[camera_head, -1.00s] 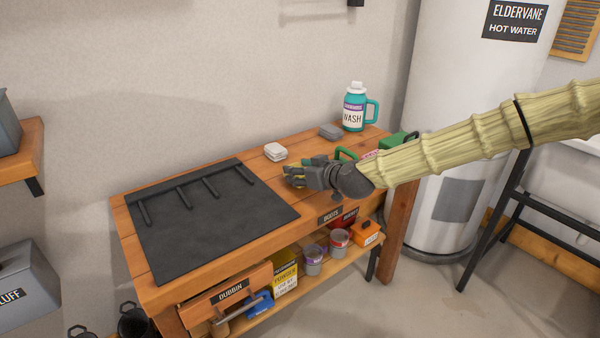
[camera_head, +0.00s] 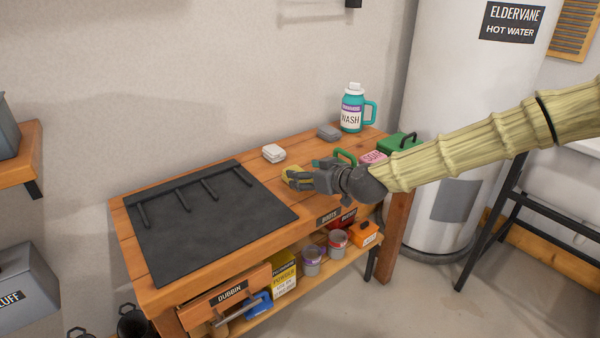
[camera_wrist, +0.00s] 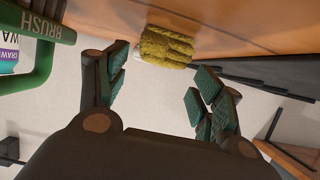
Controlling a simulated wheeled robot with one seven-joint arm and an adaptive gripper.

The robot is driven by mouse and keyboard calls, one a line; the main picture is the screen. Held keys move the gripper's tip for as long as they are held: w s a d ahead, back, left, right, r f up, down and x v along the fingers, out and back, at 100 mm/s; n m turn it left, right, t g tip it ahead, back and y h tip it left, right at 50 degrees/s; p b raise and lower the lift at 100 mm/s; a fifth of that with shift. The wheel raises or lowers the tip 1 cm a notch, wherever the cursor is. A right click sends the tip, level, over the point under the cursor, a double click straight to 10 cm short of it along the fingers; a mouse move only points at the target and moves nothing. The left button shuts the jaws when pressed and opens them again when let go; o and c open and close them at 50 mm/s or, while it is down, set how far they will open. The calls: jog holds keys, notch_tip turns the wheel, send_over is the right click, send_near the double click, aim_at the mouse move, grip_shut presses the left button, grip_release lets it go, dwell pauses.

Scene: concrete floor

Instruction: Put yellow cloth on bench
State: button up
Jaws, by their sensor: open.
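The yellow cloth (camera_head: 289,173) is a small, fuzzy bundle at the wooden bench top (camera_head: 300,208), partly hidden behind my fingers in the head view. In the wrist view the yellow cloth (camera_wrist: 166,46) shows against the orange wood, just beyond and between my fingertips, with a pale patch at one end. My gripper (camera_head: 296,181) is low over the bench's front half. In the wrist view my gripper (camera_wrist: 160,83) has its fingers spread with an empty gap between them. I cannot tell whether a finger touches the cloth.
A black mat with bars (camera_head: 215,225) covers the bench's left part. A white stack (camera_head: 273,153), a grey block (camera_head: 329,132), a teal wash jug (camera_head: 352,112) and a green box (camera_head: 400,143) stand behind or right. A green brush handle (camera_wrist: 40,45) is close beside my gripper.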

jog(key=p+v, duration=0.1)
jog(key=v, duration=0.6)
jog(key=shift+s+r, duration=0.1)
jog(key=shift+s, duration=0.05)
jog(key=shift+s+d, duration=0.25)
